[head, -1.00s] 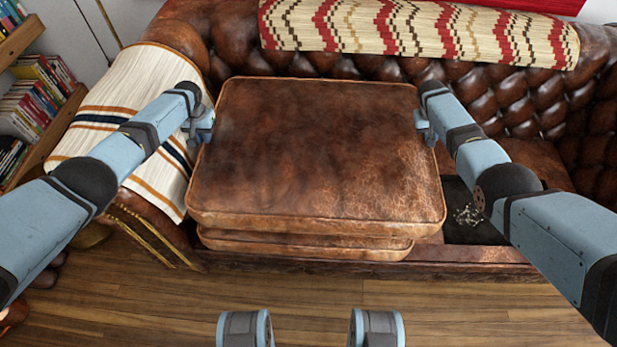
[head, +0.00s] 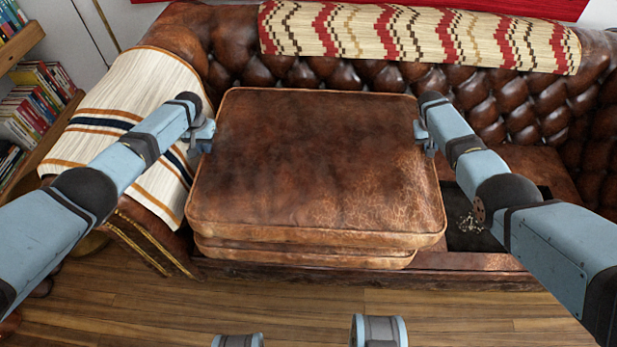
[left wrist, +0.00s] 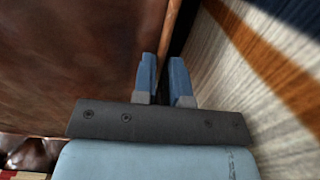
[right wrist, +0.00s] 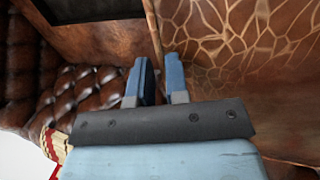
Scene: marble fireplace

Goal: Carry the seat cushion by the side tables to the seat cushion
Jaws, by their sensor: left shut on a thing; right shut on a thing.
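A brown leather seat cushion (head: 315,165) with piped edges fills the middle of the head view, roughly level. My left gripper (head: 203,137) is shut on its left edge, and my right gripper (head: 425,137) is shut on its right edge. The held cushion lies over another brown seat cushion (head: 305,258) on the sofa, whose front edge shows just below it. I cannot tell whether the two touch. The held cushion also shows beside the fingers in the left wrist view (left wrist: 75,50) and the right wrist view (right wrist: 245,45).
The tufted leather sofa (head: 520,105) stands behind and around the cushions. A striped throw (head: 115,120) covers its left arm, and a zigzag cloth (head: 415,35) hangs over its back. A dark open seat section (head: 468,230) is at right. Bookshelves (head: 40,105) stand at left.

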